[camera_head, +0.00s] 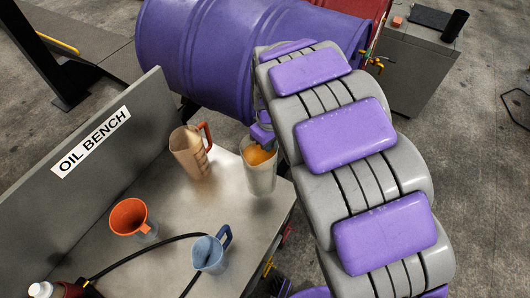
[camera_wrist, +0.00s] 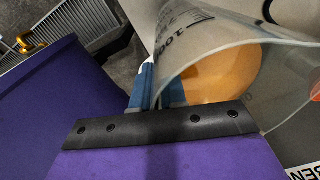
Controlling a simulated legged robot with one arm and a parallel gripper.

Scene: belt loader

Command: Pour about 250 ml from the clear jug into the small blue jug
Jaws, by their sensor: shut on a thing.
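The clear jug (camera_head: 259,180) holds orange liquid and is upright or nearly so at the right far side of the bench. I cannot tell whether its base touches the bench top. My gripper (camera_head: 262,137) is shut on the jug at its far side, near the rim. In the wrist view, the jug (camera_wrist: 185,48) shows printed volume marks, with the orange liquid inside. My blue fingers (camera_wrist: 150,85) are at its wall, partly hidden by the jug and a dark bar. The small blue jug (camera_head: 209,256) stands upright near the bench's front, its handle towards the upper right.
A tan jug with a red handle (camera_head: 187,158) stands left of the clear jug. An orange funnel (camera_head: 129,217) and a black hose (camera_head: 150,248) lie left of the blue jug. The bench back panel (camera_head: 60,190) rises at left.

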